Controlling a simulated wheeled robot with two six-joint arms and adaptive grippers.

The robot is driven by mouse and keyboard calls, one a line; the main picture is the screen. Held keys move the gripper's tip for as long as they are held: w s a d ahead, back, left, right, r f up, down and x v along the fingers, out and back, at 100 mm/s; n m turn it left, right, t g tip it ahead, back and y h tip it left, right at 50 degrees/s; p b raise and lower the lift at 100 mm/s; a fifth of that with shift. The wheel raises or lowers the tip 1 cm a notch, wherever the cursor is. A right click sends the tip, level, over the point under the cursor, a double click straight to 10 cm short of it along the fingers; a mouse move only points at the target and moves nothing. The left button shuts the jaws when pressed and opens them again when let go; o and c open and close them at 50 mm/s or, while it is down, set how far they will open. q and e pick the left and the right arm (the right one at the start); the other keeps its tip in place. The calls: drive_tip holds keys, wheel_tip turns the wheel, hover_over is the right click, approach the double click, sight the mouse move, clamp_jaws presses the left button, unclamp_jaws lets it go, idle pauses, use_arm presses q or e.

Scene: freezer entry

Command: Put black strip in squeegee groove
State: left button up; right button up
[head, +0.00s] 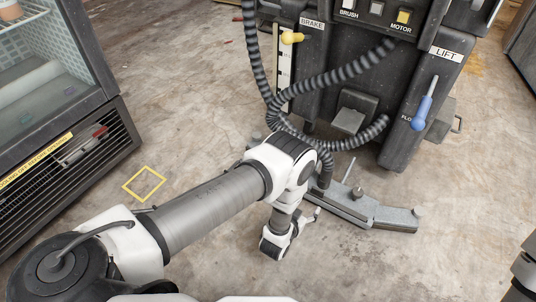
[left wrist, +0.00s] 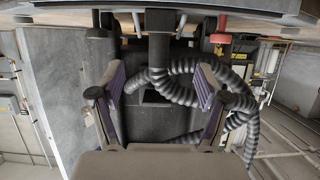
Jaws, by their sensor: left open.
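The squeegee (head: 385,214) is a grey curved bar low on the floor in front of the scrubber machine, with knobs on top. Its groove cannot be made out. In the head view my left gripper (head: 309,217) is small and partly hidden by my wrist, close to the squeegee's left end. In the left wrist view the left gripper (left wrist: 159,88) is open, with its two fingers apart and nothing seen between them but the machine and hose behind. I cannot make out the black strip in either view. My right gripper does not show.
The dark scrubber machine (head: 347,116) with a ribbed hose (head: 312,49) and blue-handled lever (head: 424,108) stands at the back. A glass-fronted freezer (head: 52,92) stands at the left. A yellow square outline (head: 144,171) marks the floor. Floor in front of the squeegee is clear.

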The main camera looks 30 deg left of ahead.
use_arm(q)
drive_tip(key=s+a+r+g, duration=0.2)
drive_tip(key=s+a+g, duration=0.1)
drive_tip(key=s, duration=0.7)
drive_tip(key=s+a+r+g, duration=0.2)
drive_tip(key=s+g, duration=0.4)
drive_tip(key=s, duration=0.4)
drive_tip(key=s+a+r+g, duration=0.2)
drive_tip(key=s+a+g, duration=0.2)
drive_tip(key=s, duration=0.6)
drive_tip(key=shift+s+r+n+g, duration=0.2)
drive_tip(key=shift+r+n+g, duration=0.1)
drive_tip(key=shift+n, duration=0.1)
